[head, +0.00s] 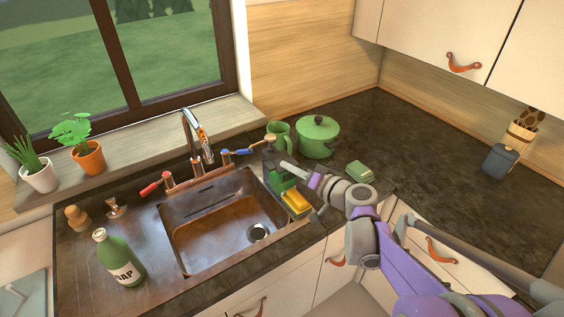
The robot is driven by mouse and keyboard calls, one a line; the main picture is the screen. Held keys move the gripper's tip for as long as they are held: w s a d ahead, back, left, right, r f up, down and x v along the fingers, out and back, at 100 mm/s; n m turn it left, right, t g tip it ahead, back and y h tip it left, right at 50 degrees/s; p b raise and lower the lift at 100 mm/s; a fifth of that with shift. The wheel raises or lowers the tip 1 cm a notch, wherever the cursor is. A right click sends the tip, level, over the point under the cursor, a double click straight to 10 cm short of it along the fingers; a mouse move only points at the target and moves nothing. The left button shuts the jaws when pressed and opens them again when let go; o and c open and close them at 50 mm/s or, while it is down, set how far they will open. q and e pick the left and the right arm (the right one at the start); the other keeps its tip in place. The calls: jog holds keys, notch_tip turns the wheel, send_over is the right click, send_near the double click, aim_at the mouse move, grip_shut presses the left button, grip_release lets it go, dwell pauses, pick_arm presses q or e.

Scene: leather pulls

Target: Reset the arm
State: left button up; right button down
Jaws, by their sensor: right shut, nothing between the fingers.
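My right arm comes in from the lower right and reaches over the counter beside the sink. My right gripper (271,157) is at its far end, near the sink's right back corner, shut with nothing held. Just below it are a dark green holder (279,182) and a yellow sponge (297,201) at the sink's right edge. Whether the gripper touches the holder cannot be told. My left gripper is not in view.
The sink (215,225) has a faucet (197,130) with red and blue handles behind it. A green pot (317,138), a green mug (281,134) and a green block (359,171) stand right of it. A soap bottle (121,262) stands left. The right-hand counter (430,165) is mostly clear.

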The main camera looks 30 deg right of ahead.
jog(key=shift+s, duration=0.15)
jog(key=s+a+f+n+g, duration=0.2)
jog(key=s+a+f+g, duration=0.15)
jog(key=a, duration=0.25)
jog(key=s+a+f+n+g, duration=0.2)
jog(key=s+a+f, duration=0.15)
jog(key=a, duration=0.35)
jog(key=s+f+n+g+h, duration=0.2)
jog(key=s+f+g+h, duration=0.2)
jog(key=s, duration=0.9)
jog(key=shift+a+f, duration=0.15)
jog(key=shift+f, duration=0.4)
